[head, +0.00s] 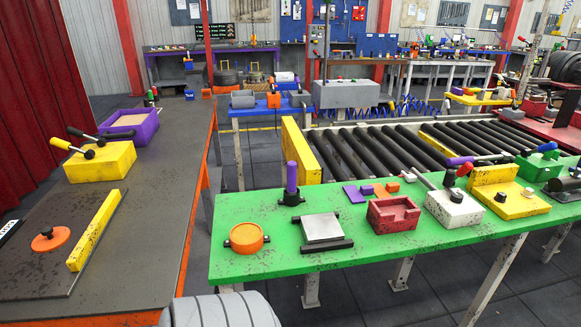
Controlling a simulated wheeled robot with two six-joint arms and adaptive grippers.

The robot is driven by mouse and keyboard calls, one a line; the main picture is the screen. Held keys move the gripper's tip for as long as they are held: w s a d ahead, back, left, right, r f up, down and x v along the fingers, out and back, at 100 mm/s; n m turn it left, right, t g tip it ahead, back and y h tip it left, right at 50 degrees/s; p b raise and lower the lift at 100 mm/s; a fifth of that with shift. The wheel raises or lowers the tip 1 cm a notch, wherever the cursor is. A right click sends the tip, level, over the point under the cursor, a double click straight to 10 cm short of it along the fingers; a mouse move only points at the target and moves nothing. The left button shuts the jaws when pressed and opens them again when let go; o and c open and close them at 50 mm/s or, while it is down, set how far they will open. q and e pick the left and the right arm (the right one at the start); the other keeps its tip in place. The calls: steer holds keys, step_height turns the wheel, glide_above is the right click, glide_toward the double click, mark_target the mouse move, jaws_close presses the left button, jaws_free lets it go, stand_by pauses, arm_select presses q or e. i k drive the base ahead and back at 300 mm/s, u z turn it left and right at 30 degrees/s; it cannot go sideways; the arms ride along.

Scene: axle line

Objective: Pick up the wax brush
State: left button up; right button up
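I cannot pick out a wax brush with certainty. An upright purple handle on a dark base (291,182) stands at the back left of the green table (450,256); I cannot tell if it is a brush. To its front are an orange round dish (246,237) and a grey square plate on black feet (322,230). A red open box (393,213) and a white block with a red-tipped lever (454,207) stand further right. Neither of my grippers is in view.
A roller conveyor (385,150) runs behind the green table. Floor shows between the benches.

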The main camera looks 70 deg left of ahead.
mark_target(292, 166)
steer(key=u, duration=0.6)
steer(key=i, duration=0.8)
steer(key=u, duration=0.85)
